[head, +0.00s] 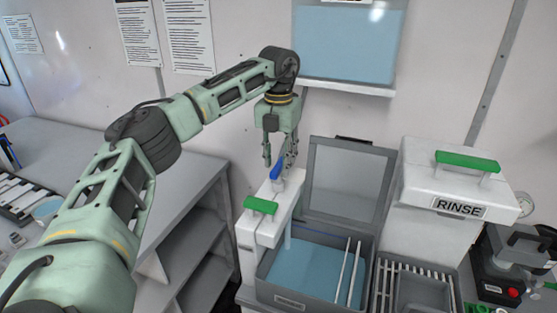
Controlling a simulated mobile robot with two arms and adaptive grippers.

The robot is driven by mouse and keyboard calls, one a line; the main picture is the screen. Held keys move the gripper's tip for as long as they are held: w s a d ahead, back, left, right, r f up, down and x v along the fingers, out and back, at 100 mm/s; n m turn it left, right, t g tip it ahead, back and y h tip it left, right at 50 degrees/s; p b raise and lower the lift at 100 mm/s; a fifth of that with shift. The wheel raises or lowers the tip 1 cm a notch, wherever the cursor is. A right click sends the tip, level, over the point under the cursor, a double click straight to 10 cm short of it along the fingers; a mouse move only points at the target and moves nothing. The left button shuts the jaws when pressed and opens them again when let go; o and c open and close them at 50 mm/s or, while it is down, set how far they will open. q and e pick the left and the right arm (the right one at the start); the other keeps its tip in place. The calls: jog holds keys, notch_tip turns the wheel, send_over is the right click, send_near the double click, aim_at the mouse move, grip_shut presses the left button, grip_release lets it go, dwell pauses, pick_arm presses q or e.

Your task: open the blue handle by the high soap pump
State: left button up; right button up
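The blue handle (276,172) sits on top of a white dispenser body (284,190), beside a part with a green handle (261,206). My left gripper (279,163) points down right over the blue handle from behind it. Its fingers are spread apart, with the blue handle's upper end showing near and between their tips. I cannot tell whether a finger touches the handle. My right gripper does not show.
A grey basin of blue liquid (300,272) with a raised grey lid (345,180) stands in front. A white RINSE unit (422,195) is to the right. A blue tank (350,45) rests on a wall shelf above. Grey shelving (185,240) stands left.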

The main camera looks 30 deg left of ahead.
aim_at(278, 165)
pick_arm(q)
notch_tip(278, 165, up, 12)
jog(key=shift+f, duration=0.2)
jog(key=shift+f, duration=0.1)
dwell(0.5)
